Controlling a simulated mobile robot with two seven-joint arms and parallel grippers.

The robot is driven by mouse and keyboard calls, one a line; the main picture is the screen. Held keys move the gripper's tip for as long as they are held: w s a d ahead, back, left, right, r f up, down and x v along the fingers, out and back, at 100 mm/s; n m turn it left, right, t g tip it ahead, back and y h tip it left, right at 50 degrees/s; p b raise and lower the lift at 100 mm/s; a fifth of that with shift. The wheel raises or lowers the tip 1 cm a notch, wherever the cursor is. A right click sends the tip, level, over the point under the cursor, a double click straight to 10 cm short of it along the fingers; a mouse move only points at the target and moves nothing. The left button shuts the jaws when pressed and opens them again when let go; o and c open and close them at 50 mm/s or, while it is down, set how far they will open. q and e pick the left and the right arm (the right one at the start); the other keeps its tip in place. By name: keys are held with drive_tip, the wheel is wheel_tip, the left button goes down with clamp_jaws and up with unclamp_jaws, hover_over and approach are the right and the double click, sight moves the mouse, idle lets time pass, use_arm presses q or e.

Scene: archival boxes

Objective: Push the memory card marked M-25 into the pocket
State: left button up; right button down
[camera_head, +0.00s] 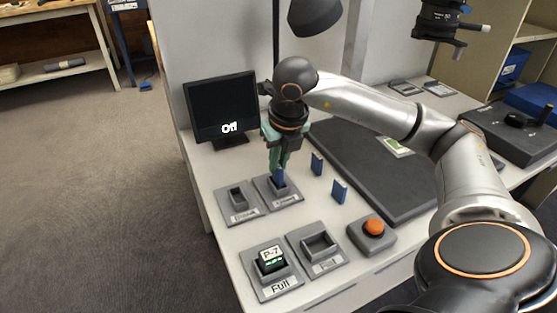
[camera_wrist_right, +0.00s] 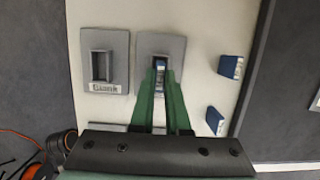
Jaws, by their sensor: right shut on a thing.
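My right gripper (camera_head: 279,166) points down over the rear right grey holder (camera_head: 294,197) and is shut on a small blue card (camera_head: 279,180). The card is upright at that holder's pocket; how deep it sits is hidden by the fingers. In the right wrist view, the green fingers (camera_wrist_right: 160,88) close on the blue card (camera_wrist_right: 160,64) over the grey holder (camera_wrist_right: 175,43). Two more blue cards stand apart on the table to the right, a rear one (camera_head: 317,164) and a front one (camera_head: 339,191). I cannot read M-25 on any card. My left gripper is not in view.
An empty holder (camera_head: 250,212) stands left, labelled "Blank" in the wrist view. In front are a holder marked "Full" (camera_head: 281,287) with a P-7 block (camera_head: 270,258), another open holder (camera_head: 328,263) and an orange button (camera_head: 374,226). A monitor (camera_head: 221,105) reading "Off" stands behind.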

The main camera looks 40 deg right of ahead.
drive_tip(key=shift+f+b, duration=0.45)
drive_tip(key=shift+f, duration=0.15)
idle(0.4)
drive_tip(key=c, duration=0.8)
unclamp_jaws()
drive_tip(key=shift+r, duration=0.1)
drive_tip(key=shift+r+p, duration=2.65)
drive_tip(key=shift+r, duration=0.3)
drive_tip(key=shift+f, duration=0.1)
